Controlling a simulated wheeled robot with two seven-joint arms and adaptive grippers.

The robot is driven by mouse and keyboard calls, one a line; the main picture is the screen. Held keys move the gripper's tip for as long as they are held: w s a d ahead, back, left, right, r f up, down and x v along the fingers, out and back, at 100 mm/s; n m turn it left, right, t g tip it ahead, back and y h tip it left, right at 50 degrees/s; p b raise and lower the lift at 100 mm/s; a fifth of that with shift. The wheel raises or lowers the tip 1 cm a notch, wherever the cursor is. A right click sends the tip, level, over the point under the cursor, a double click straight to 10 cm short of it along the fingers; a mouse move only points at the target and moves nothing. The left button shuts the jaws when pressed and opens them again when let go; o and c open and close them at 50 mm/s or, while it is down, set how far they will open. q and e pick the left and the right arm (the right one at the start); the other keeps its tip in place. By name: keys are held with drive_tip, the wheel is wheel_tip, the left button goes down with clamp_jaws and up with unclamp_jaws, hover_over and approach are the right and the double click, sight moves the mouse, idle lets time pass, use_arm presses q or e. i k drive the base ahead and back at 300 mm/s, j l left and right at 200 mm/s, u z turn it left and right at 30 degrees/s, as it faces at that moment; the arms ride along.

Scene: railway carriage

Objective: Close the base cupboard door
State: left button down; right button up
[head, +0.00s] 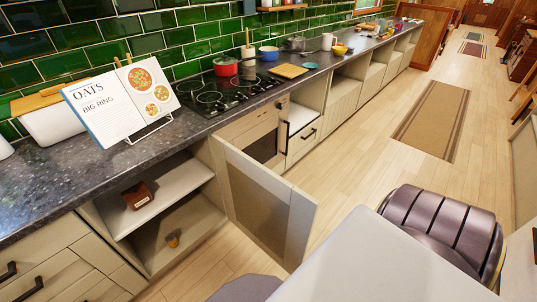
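The base cupboard door (264,202) is a cream panel with a recessed grey-brown middle. It stands wide open, jutting from the counter front into the aisle, hinged at the cupboard's right side. The open cupboard (180,187) is to its left, under the dark counter. Inside, a small brown box (138,196) sits on the shelf and a small orange-brown item (172,240) is on the bottom. Neither gripper shows in the head view. A white and dark ribbed part of my own body fills the lower right, near the door's free edge.
The dark counter (60,195) holds a cookbook on a stand (125,100), a hob (225,92) and a red pot (225,66). Drawers (50,280) lie left of the cupboard. The wooden floor (365,160) beyond the door is clear, with a flat rug (432,122).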

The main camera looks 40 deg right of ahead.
sight(280, 217)
drive_tip(key=k+l+u, duration=0.2)
drive_tip(key=k+l, duration=0.35)
drive_tip(key=l, duration=0.15)
drive_tip(key=l+u, duration=0.1)
drive_tip(key=l, duration=0.45)
drive_tip(key=k+l+u, duration=0.1)
drive_tip(key=l, duration=0.45)
drive_tip(key=l+u, duration=0.3)
drive_tip(key=l, duration=1.25)
drive_tip(key=i, duration=0.05)
